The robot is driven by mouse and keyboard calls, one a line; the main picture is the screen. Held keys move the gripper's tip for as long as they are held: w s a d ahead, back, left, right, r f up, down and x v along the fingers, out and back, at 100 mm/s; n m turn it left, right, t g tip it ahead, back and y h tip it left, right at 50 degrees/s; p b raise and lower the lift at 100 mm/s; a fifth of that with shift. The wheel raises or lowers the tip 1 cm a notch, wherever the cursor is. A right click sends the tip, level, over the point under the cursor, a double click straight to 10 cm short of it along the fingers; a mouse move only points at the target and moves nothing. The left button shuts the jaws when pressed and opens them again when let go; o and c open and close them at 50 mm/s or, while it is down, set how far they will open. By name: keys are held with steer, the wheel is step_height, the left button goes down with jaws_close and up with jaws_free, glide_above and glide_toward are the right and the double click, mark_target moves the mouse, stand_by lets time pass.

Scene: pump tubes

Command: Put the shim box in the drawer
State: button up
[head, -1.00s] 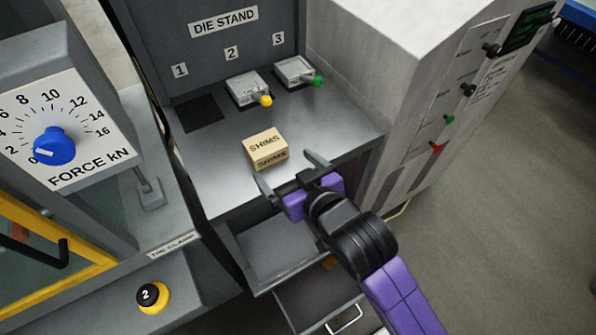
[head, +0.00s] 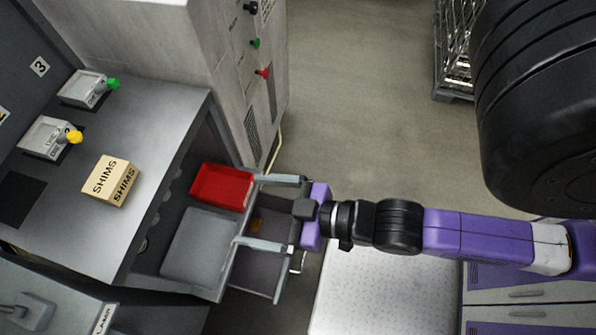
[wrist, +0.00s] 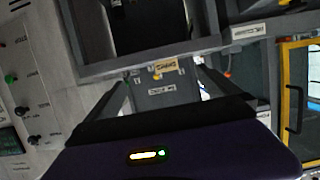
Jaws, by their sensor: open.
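The shim box (head: 111,181), a tan box marked SHIMS, sits on the grey bench top of the die stand. My gripper (head: 250,211) is open and empty. It is to the right of the bench in the head view, apart from the box, its fingers pointing left over the drawer area. A dark grey drawer (head: 262,278) with a pale handle stands pulled out low beneath the bench. My gripper partly covers it, and a small orange-yellow thing shows inside.
Two grey die blocks stand behind the box, one with a yellow knob (head: 75,137), one with a green knob (head: 113,84). A red tray (head: 222,187) is on the lower level beside a grey panel (head: 199,250). A pale cabinet (head: 230,60) stands at the bench's far end.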

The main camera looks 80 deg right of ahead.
steer(key=v, duration=0.5)
steer(key=r+v, duration=0.1)
steer(key=v, duration=0.2)
steer(key=shift+s+d, duration=0.15)
steer(key=shift+s, duration=0.05)
steer(key=shift+c, duration=0.2)
steer(key=shift+s+r, duration=0.25)
steer(key=shift+r, duration=0.05)
steer(key=shift+c, duration=1)
